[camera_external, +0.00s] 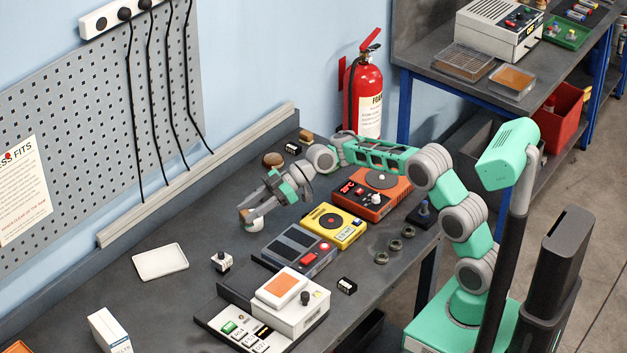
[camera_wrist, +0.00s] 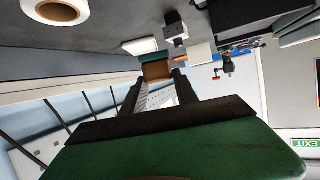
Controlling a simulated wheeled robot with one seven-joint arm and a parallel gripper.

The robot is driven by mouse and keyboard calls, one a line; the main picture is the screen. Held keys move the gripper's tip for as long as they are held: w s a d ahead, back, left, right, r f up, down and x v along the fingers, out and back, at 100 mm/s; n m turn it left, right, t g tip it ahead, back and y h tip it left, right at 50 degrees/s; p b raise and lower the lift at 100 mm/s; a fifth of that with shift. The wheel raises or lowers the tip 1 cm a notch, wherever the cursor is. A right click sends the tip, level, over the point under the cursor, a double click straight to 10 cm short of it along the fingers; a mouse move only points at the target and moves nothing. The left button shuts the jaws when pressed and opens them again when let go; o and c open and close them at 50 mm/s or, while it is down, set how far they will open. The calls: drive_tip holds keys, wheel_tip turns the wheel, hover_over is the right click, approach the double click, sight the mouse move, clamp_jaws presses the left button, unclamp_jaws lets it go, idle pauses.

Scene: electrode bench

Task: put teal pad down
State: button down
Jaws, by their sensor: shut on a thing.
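My gripper (camera_wrist: 157,82) reaches in from the lower part of the wrist view, its two dark fingers closed on a small block. I take this block for the teal pad (camera_wrist: 155,70): it has a tan face and a teal edge along its top. In the external view my gripper (camera_external: 248,212) hangs over the back half of the dark bench (camera_external: 125,290), left of the yellow device. There the pad is too small to make out clearly, and I cannot tell whether it touches the bench.
A white roll (camera_wrist: 62,11) lies close by on the bench. A white tray (camera_external: 160,262) and a small white switch block (camera_external: 221,261) stand nearer. The yellow device (camera_external: 334,226), grey device (camera_external: 298,249) and orange device (camera_external: 371,192) line the right side. Bare bench lies around the tray.

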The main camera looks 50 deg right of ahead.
drive_tip(key=w+f, duration=0.1)
drive_tip(key=f, duration=0.1)
drive_tip(key=w+a+f, duration=0.1)
drive_tip(key=w+f, duration=0.1)
drive_tip(key=w+a+f+p, duration=0.1)
drive_tip(key=w+f, duration=0.1)
drive_tip(key=shift+w+f, duration=0.15)
drive_tip(key=shift+w, duration=0.05)
drive_tip(key=shift+d+f, duration=0.1)
drive_tip(key=shift+f, duration=1.65)
drive_tip(key=c, duration=0.9)
unclamp_jaws()
drive_tip(key=shift+r, duration=0.1)
drive_tip(key=shift+c, duration=0.2)
drive_tip(key=shift+r+p, duration=0.25)
drive_tip(key=shift+p, duration=0.2)
drive_tip(key=b+v, duration=0.1)
drive_tip(key=v, duration=1.1)
drive_tip(key=shift+b, duration=0.4)
